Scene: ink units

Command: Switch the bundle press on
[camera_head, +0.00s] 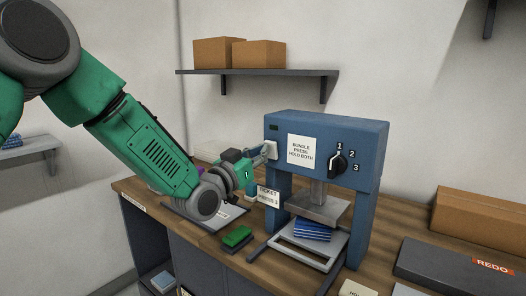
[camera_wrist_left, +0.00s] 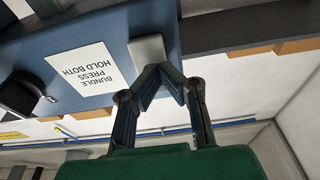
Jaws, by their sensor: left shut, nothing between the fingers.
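The bundle press (camera_head: 325,135) is a blue frame on the wooden bench. Its front has a label (camera_head: 302,150) reading "BUNDLE PRESS HOLD BOTH" and a black knob (camera_head: 338,163) with marks 1, 2 and 3; its exact setting is unclear. A pale plate (camera_head: 272,150), also in the left wrist view (camera_wrist_left: 149,50), sits left of the label. My left gripper (camera_head: 264,155) is shut and empty, its tips at this plate; in the wrist view the tips (camera_wrist_left: 163,72) overlap its edge, contact unclear. Blue sheets (camera_head: 312,230) lie under the raised-looking platen (camera_head: 318,207). My right gripper is out of view.
A ticket card (camera_head: 268,196) stands left of the press, close to my left gripper. A green block (camera_head: 237,237) and a board with paper (camera_head: 218,214) lie on the bench. A carton (camera_head: 485,220) and a dark "REDO" box (camera_head: 450,265) are at the right.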

